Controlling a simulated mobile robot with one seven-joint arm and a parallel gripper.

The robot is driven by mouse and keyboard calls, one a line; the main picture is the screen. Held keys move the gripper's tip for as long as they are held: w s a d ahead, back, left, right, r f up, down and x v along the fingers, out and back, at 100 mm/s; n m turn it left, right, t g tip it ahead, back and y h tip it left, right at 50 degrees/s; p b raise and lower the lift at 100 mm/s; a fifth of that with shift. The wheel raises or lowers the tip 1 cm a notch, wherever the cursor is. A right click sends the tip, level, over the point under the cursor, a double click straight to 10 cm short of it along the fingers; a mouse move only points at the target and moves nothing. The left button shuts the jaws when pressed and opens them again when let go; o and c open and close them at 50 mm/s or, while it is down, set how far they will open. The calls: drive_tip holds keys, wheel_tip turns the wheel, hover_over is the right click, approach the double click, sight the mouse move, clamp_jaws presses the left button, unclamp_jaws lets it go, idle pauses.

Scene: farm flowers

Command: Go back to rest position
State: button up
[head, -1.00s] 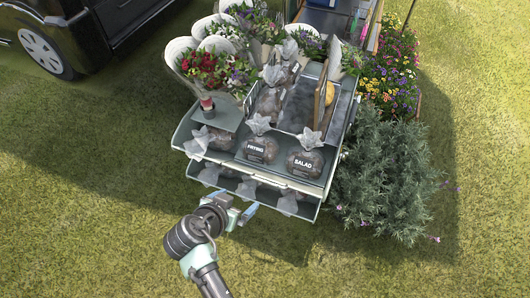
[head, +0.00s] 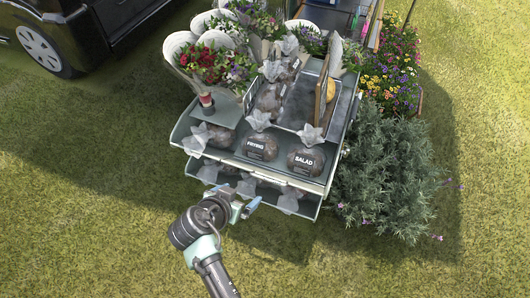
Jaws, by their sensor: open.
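My gripper (head: 241,200) is in the lower middle of the head view, in front of the lower shelf of the stall. Its two blue-tipped fingers stand apart, and I see nothing between them. The fingers point up and to the right, close to the bags on the lower shelf in the picture. I cannot tell whether they touch anything. My arm comes up from the bottom edge.
The stall's upper shelf (head: 228,154) holds bags marked "FRYING" (head: 259,147) and "SALAD" (head: 306,160). Several bags lie on the lower shelf. Flower buckets (head: 178,45) stand at the back left. A bush (head: 385,175) is at right. Grass (head: 90,190) at left is open.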

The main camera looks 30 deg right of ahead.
drive_tip(key=shift+r, duration=0.1)
drive_tip(key=p+v, duration=0.8)
drive_tip(key=v, duration=0.2)
